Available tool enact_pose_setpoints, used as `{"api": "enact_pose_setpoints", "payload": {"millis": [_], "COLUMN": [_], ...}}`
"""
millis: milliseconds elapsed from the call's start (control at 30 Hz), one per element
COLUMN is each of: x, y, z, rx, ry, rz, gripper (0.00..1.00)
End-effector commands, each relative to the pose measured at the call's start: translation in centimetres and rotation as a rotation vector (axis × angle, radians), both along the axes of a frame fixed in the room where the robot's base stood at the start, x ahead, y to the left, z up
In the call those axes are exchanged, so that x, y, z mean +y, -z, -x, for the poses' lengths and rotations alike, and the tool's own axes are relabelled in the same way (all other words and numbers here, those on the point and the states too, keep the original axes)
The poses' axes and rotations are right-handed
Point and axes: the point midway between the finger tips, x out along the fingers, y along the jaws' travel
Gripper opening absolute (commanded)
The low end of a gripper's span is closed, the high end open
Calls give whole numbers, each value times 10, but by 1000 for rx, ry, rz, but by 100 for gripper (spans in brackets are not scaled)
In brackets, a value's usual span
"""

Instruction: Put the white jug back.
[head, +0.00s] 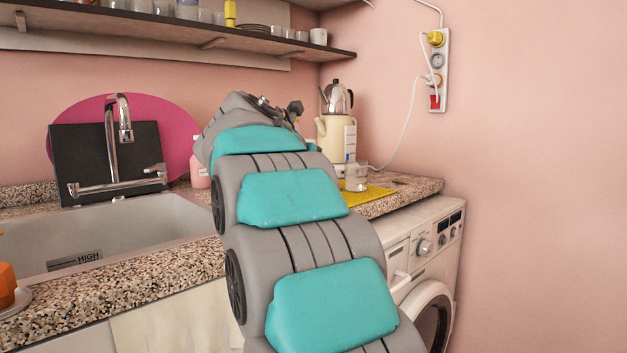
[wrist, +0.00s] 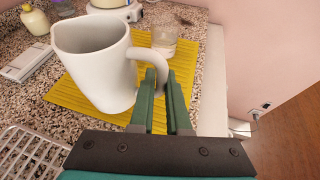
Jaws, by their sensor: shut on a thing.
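The white jug (wrist: 95,60) fills the left of the wrist view, upright or nearly so, with its handle towards the right. My gripper (wrist: 160,90) has its green fingers shut on the jug's handle. The jug appears over the yellow mat (wrist: 70,103); I cannot tell whether its base touches the mat. In the head view my arm hides the jug and the gripper. The yellow mat also shows there (head: 372,194), at the right end of the counter.
A glass jar (head: 356,176) stands on the mat, close behind the jug's handle in the wrist view (wrist: 164,40). A cream kettle (head: 333,138) stands at the back. A wire rack (wrist: 30,155) lies left of the mat. The sink (head: 120,235) is left; a shelf (head: 215,38) hangs above.

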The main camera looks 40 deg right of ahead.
Motion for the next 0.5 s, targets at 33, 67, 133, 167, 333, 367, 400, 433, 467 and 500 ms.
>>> {"api": "enact_pose_setpoints", "payload": {"millis": [33, 67, 133, 167, 333, 367, 400, 433, 467, 500], "x": [-3, -4, -8, -9, -16, -17, -18, -18, -18, -19], "y": [0, 0, 3, 3, 4, 4, 5, 5, 5, 5], "z": [-8, -12, -22, -26, -42, -44, -46, -47, -48, -48], "rx": [-3, -2, 1, 1, -1, -1, 0, 0, 0, -1], "ry": [0, 0, 0, 0, 1, 0, 0, 0, 0, 0], "rz": [1, 0, 0, 0, -2, -1, -1, -1, -1, 0], "gripper": [0, 0, 0, 0, 0, 0, 0, 0, 0, 0]}}
